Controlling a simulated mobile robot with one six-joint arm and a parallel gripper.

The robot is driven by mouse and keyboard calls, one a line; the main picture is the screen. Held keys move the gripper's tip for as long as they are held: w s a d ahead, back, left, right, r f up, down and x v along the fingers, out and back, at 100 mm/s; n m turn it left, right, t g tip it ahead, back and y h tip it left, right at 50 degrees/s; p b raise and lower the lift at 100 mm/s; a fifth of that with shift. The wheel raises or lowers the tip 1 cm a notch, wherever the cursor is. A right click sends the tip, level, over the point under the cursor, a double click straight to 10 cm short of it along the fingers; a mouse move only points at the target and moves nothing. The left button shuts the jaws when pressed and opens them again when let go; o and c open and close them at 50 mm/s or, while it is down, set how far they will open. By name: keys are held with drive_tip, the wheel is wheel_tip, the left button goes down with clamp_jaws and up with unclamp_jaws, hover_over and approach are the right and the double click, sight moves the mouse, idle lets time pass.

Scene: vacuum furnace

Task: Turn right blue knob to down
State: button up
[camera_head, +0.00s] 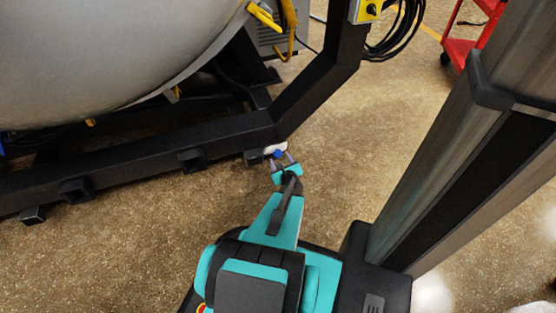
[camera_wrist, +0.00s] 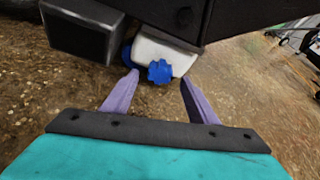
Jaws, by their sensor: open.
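The right blue knob (camera_wrist: 160,71) sits on the front of a white block (camera_wrist: 163,50) under the black frame beam. It lies ahead of and between the two purple fingertips of my gripper (camera_wrist: 158,80), which are open and spread to either side of it. Another blue part (camera_wrist: 127,54) shows at the left edge of the white block, partly hidden. In the head view the knob (camera_head: 278,154) is a small blue spot just beyond my gripper (camera_head: 282,164). I cannot tell which way the knob points.
A black square foot (camera_wrist: 82,30) stands close left of the white block. The black frame beam (camera_head: 130,163) runs above, below the large grey furnace vessel (camera_head: 110,45). Open speckled floor lies to the right. A red cart (camera_head: 462,45) stands at the far upper right.

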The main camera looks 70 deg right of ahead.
sight(278, 155)
drive_tip(key=shift+b+x, duration=0.3)
drive_tip(key=shift+x, duration=1.35)
